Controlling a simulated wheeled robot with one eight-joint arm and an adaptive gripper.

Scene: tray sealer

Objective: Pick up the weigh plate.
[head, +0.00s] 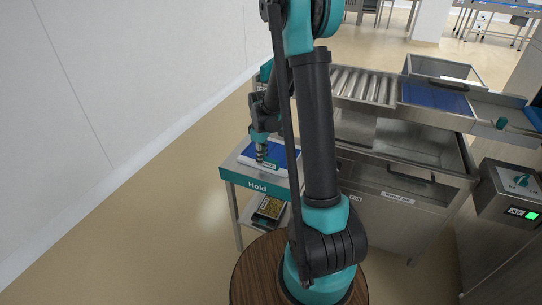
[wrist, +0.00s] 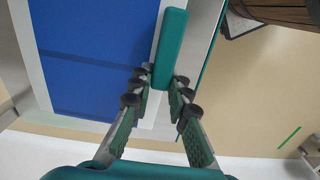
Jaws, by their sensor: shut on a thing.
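My gripper (wrist: 162,88) is shut on a slim teal bar (wrist: 171,45), its fingertips on either side of the bar's near end. I take this bar to be the visible part of the weigh plate. It lies along the right border of a flat blue panel (wrist: 90,50) with a pale edge. I cannot tell whether the panel belongs to it. In the head view my gripper (head: 262,158) points down over the blue panel on the small table marked Hold (head: 230,170). The plate is mostly hidden there by the gripper and arm.
A lower shelf under the table holds a dark tray with yellow contents (head: 270,207). To the right stand a steel machine (head: 390,205), a roller conveyor (head: 362,84) and a control box with a green light (head: 512,195). The floor left of the table is clear.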

